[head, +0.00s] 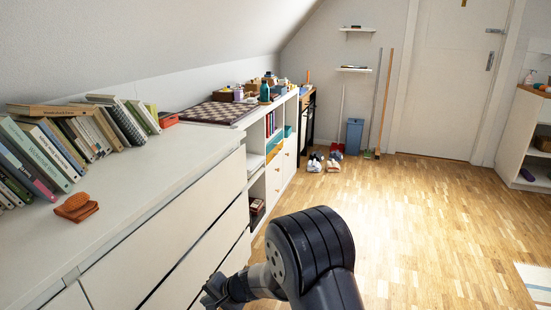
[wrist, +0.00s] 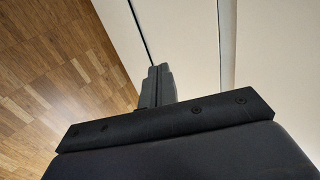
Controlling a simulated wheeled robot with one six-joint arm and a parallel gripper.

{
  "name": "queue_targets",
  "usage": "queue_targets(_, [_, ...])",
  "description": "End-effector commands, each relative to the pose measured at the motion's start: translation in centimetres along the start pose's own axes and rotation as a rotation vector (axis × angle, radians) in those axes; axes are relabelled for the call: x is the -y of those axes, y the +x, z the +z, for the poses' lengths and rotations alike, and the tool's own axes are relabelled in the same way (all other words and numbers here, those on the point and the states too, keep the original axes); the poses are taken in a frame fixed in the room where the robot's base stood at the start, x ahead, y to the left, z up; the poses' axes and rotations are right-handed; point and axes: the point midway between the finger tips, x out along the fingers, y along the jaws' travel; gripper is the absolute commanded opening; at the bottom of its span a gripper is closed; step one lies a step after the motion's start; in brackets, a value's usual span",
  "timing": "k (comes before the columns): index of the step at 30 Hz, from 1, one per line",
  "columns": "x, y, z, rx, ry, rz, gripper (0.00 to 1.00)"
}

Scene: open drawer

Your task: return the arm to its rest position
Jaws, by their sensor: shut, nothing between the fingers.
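My gripper (wrist: 157,72) is shut and empty in the wrist view, its two dark fingers together in front of the pale drawer fronts (wrist: 185,40). In the head view my arm is bent at the bottom middle, and my gripper (head: 214,292) shows low at its left end, beside the white dresser (head: 165,165). The fingertips are hard to make out there. I see no object in the gripper. I cannot tell whether the gripper touches the dresser.
Several books (head: 60,150) and an orange-brown folded item (head: 76,207) lie on the dresser top. A white shelf unit (head: 262,150) stands beyond it. Shoes (head: 322,162) and a blue bin (head: 354,135) are near the back wall.

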Motion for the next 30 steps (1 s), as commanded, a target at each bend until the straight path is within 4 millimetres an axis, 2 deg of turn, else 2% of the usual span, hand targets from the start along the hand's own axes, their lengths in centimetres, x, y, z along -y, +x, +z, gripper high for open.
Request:
queue_targets(18, [-8.3, -9.4, -0.1, -0.002, 0.006, 0.002, 0.00])
queue_targets(30, [-13.3, -14.8, -0.1, -0.002, 0.005, 0.001, 0.00])
